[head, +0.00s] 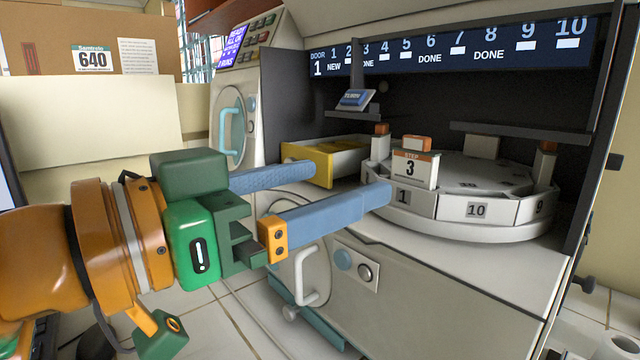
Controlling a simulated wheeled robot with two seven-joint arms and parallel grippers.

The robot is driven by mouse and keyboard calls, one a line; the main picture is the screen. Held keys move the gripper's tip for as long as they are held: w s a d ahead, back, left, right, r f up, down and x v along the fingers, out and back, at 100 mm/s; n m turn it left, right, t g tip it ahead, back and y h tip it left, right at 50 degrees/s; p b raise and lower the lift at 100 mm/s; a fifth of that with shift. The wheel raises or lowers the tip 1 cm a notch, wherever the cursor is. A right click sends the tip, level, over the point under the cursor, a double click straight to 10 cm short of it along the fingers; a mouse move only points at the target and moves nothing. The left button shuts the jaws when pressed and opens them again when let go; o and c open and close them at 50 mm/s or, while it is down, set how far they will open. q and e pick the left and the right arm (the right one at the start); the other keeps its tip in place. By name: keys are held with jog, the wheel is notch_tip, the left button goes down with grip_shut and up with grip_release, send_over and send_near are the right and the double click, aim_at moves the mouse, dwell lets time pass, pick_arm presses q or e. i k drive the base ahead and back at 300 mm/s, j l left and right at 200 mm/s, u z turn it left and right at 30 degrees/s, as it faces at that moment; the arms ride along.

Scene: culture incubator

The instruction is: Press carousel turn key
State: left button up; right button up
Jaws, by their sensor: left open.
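A small tilted blue key (355,98) with light lettering, too small to read surely, sits on a dark ledge above the carousel. The white round carousel (500,232) has wall sections marked 1, 10 and 9 at its front. A card reading 3 (411,168) with an orange top stands above section 1. My left gripper (352,186) is open, with two blue fingers reaching right, below the blue key and apart from it. The nearer fingertip is in front of section 1 in the picture; I cannot tell whether it touches. My right gripper is not in view.
A yellow-fronted drawer (308,165) stands out behind the fingers. A dark shelf edge (520,133) overhangs the carousel. A display (460,45) shows doors 1 to 10.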

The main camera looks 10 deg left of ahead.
aim_at(351, 97)
jog(key=k+l, duration=0.15)
jog(key=k, duration=0.35)
jog(key=k+l, duration=0.15)
jog(key=k, duration=0.35)
